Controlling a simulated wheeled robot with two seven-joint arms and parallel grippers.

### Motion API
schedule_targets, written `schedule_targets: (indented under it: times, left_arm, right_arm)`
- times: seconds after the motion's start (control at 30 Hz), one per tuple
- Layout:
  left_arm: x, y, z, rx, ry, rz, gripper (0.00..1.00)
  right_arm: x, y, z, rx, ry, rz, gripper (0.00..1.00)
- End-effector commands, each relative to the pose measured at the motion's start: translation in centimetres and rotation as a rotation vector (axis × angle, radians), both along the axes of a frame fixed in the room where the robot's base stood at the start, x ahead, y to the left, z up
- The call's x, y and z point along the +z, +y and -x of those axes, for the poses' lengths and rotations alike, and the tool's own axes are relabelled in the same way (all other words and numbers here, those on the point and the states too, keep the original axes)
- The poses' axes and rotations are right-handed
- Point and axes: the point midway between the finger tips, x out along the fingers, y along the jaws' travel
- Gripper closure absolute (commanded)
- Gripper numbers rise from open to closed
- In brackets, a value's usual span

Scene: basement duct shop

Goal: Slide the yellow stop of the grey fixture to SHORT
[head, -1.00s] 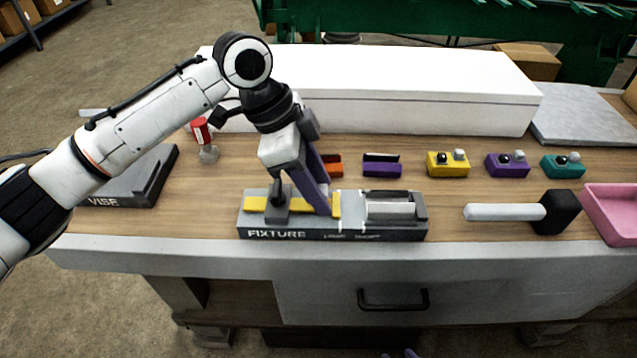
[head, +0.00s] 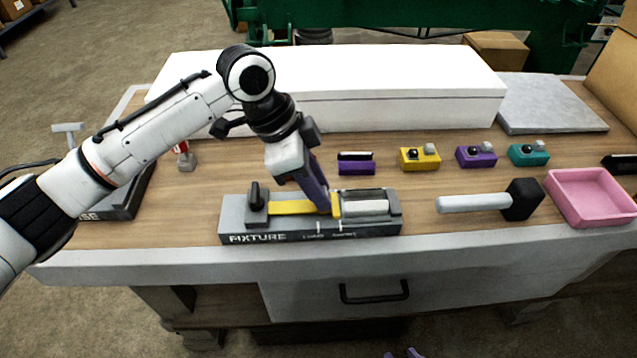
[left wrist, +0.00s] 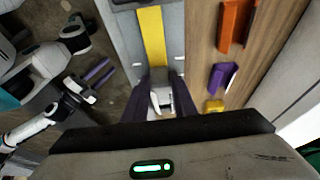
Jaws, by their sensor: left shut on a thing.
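The grey fixture (head: 300,232) lies near the bench's front edge, marked LONG and SHORT on its front face. Its yellow stop (head: 337,206) has an upright end close to the SHORT mark, with a flat yellow bar stretching left to a dark knob. My left gripper (head: 326,208) is shut on the stop from above, hiding part of it. A pale cylinder (head: 366,207) lies in the fixture just right of the stop. The left wrist view shows the yellow bar (left wrist: 151,35) ahead of my fingers. My right gripper (head: 401,354) barely shows at the bottom edge, its purple fingertips apart.
A mallet (head: 480,202) and a pink tray (head: 590,196) are right of the fixture. Behind stand a purple holder (head: 356,165), small yellow, purple and teal blocks, and a long white box (head: 400,85). A dark vise (head: 125,200) is at left.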

Motion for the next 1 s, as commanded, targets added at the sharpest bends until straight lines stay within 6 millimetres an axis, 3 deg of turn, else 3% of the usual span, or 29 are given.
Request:
schedule_targets:
  times: [0.03, 0.13, 0.47, 1.0]
  left_arm:
    - [0.2, -0.5, 0.1, -0.004, -0.003, 0.014, 0.7]
    - [0.2, -0.5, 0.1, -0.005, -0.002, 0.013, 0.56]
    - [0.4, -0.2, 0.0, -0.003, -0.002, 0.008, 0.56]
    - [8.7, 3.1, 0.3, -0.004, -0.004, 0.01, 0.56]
  right_arm:
    - [0.0, 0.0, 0.0, 0.0, -0.001, 0.0, 0.69]
    - [0.1, 0.1, -0.2, 0.002, -0.004, -0.002, 0.69]
    - [0.6, 0.2, -0.9, 0.003, -0.018, -0.002, 0.69]
    - [0.5, 0.2, -0.7, 0.003, -0.013, -0.003, 0.69]
